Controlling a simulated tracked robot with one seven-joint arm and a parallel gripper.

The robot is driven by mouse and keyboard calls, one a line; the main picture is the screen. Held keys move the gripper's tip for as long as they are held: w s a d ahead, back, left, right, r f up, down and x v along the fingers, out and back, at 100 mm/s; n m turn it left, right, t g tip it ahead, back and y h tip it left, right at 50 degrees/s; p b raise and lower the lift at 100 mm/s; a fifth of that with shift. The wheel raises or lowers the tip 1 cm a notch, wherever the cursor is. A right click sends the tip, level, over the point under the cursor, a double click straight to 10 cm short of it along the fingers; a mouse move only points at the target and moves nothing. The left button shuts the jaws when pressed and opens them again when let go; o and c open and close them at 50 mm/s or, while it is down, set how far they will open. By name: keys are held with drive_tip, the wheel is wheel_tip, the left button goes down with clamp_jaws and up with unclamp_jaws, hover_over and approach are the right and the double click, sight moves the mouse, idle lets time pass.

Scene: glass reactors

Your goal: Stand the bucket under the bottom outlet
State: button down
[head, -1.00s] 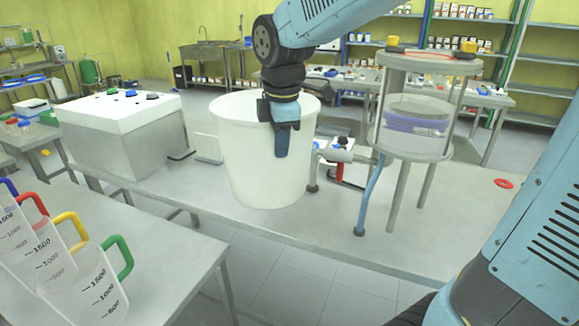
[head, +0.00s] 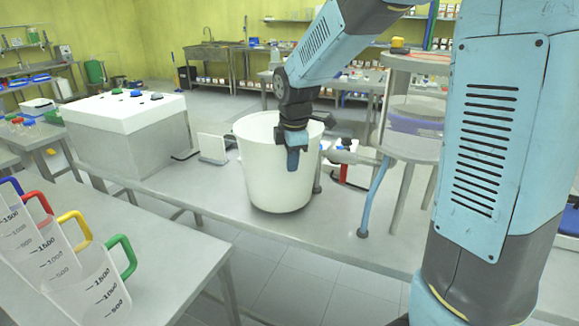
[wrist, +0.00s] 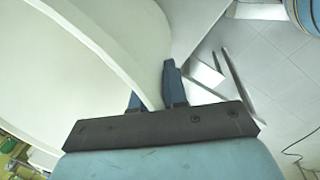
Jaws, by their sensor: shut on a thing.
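The white bucket (head: 270,185) is upright over the front part of the grey table (head: 335,238), left of the reactor. I cannot tell whether its base touches the tabletop. My gripper (head: 293,158) is shut on the bucket's near right wall at the rim. In the wrist view my gripper (wrist: 155,86) has one finger on each side of the bucket wall (wrist: 110,45). The glass reactor (head: 412,115) stands on legs at right, partly hidden by my arm. A grey outlet fitting with a red handle (head: 343,173) shows just right of the bucket, partly hidden.
A white-topped grey box (head: 125,125) stands on the table at left. A small white panel (head: 212,148) stands behind the bucket's left side. A blue leg or tube (head: 373,195) rises at the reactor's front. Measuring jugs (head: 75,265) stand on the near left table.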

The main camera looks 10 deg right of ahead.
drive_tip(key=shift+f, duration=0.9)
drive_tip(key=c, duration=1.2)
unclamp_jaws()
drive_tip(key=shift+s, duration=0.1)
drive_tip(key=shift+o, duration=0.2)
wheel_tip(320, 180, up, 12)
drive_tip(key=s, duration=0.2)
drive_tip(key=shift+d, duration=0.15)
drive_tip(key=s+d+m+t, duration=0.1)
drive_tip(key=s+d+m, duration=0.5)
drive_tip(key=s+m, duration=0.3)
drive_tip(key=s+d+r+m+t, duration=0.1)
drive_tip(key=s+d+m+t, duration=0.1)
drive_tip(key=s+d+m, duration=0.5)
drive_tip(key=s+m, duration=0.2)
drive_tip(key=s, duration=0.2)
drive_tip(key=shift+s+d, duration=0.2)
drive_tip(key=shift+s, duration=0.1)
drive_tip(key=shift+s+f+m+t, duration=0.15)
drive_tip(key=shift+s+m+t, duration=0.15)
drive_tip(key=shift+s+m, duration=0.3)
